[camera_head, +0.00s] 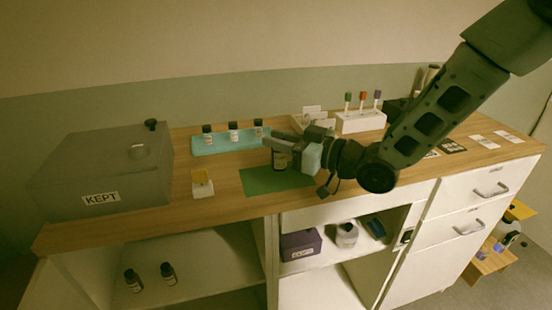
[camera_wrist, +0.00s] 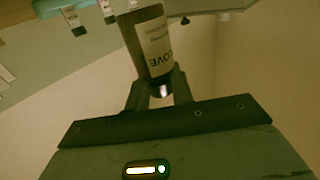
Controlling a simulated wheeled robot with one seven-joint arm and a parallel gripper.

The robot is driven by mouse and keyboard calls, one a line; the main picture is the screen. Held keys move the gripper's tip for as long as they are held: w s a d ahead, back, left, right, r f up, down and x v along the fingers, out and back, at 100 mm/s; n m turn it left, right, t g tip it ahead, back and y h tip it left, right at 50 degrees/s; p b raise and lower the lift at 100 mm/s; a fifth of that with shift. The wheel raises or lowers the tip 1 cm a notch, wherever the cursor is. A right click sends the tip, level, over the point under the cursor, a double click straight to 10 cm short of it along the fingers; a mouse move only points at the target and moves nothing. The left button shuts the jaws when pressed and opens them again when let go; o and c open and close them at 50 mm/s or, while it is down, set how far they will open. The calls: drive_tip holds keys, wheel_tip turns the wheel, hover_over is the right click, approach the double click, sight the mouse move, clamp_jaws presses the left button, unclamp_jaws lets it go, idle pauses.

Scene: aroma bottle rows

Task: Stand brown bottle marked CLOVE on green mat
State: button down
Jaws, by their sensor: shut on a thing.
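The brown bottle with a pale label (camera_head: 280,161) is between the fingers of my gripper (camera_head: 281,148), over the back part of the green mat (camera_head: 270,183). In the wrist view the same bottle (camera_wrist: 149,39) shows the letters "LOVE" on its label; the rest of the word is cut off from sight. My gripper (camera_wrist: 160,88) is shut on it. In the head view the bottle looks roughly upright. I cannot tell whether its base touches the mat, since my gripper hides part of it.
A teal tray (camera_head: 216,150) with several small dark bottles stands behind the mat. A white rack of tubes (camera_head: 361,123) stands at back right. Two bottles (camera_head: 150,277) sit on the lower shelf.

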sight(280, 159)
drive_tip(key=shift+f, duration=2.3)
drive_tip(key=shift+f, duration=0.2)
drive_tip(key=c, duration=1.2)
unclamp_jaws()
drive_tip(key=shift+r, duration=0.15)
